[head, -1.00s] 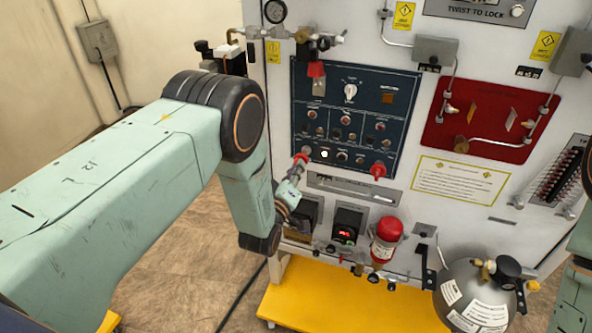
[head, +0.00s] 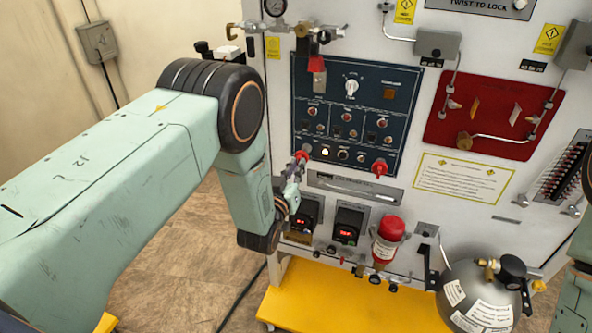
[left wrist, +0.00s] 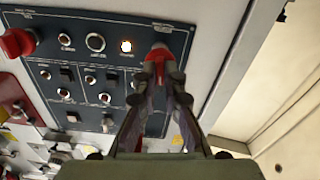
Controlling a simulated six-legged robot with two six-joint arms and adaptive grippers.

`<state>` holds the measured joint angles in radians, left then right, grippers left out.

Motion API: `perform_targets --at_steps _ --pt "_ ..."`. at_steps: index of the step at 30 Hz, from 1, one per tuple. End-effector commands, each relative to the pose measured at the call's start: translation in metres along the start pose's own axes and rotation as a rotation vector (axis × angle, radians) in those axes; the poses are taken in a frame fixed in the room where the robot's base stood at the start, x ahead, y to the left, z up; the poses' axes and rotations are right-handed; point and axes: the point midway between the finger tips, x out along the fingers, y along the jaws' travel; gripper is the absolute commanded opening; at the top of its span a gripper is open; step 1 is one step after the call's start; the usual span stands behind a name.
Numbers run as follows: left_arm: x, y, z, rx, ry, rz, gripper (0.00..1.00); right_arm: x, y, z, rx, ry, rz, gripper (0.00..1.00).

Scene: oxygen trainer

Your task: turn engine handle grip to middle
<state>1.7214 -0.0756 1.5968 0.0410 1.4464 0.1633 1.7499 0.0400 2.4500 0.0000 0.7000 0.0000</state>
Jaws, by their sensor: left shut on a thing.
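A red handle grip (head: 302,155) sits at the lower left corner of the dark blue control panel (head: 400,88). In the left wrist view the same red grip (left wrist: 160,53) shows between my fingertips. My left gripper (head: 297,166) is shut on it, with the fingers (left wrist: 160,68) on either side. The fingers hide part of the grip, and its exact turn angle is hard to tell. A second red handle (head: 379,168) at the panel's lower right is untouched; it also shows in the left wrist view (left wrist: 16,43). My right gripper is not in view.
Knobs, switches and a lit lamp (head: 326,151) lie close beside the held grip. Below are a digital display box (head: 348,228), a red-capped cylinder (head: 389,235) and a grey tank (head: 470,290). A yellow base (head: 340,305) juts out at the bottom. A red panel (head: 495,105) is at right.

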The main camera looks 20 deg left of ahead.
Motion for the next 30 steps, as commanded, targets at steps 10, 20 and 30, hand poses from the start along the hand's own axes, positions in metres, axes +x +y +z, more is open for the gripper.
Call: perform_targets --at_steps 10,20,30 --pt "0.0005 0.0002 -0.0004 0.135 0.001 0.001 0.0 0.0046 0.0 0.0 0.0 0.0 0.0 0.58" --pt "0.0005 0.0002 -0.0007 0.159 0.001 0.001 0.0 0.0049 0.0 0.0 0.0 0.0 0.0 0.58" --pt "0.0004 0.0001 -0.0006 0.157 0.001 0.0 0.2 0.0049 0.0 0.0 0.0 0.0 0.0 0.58"
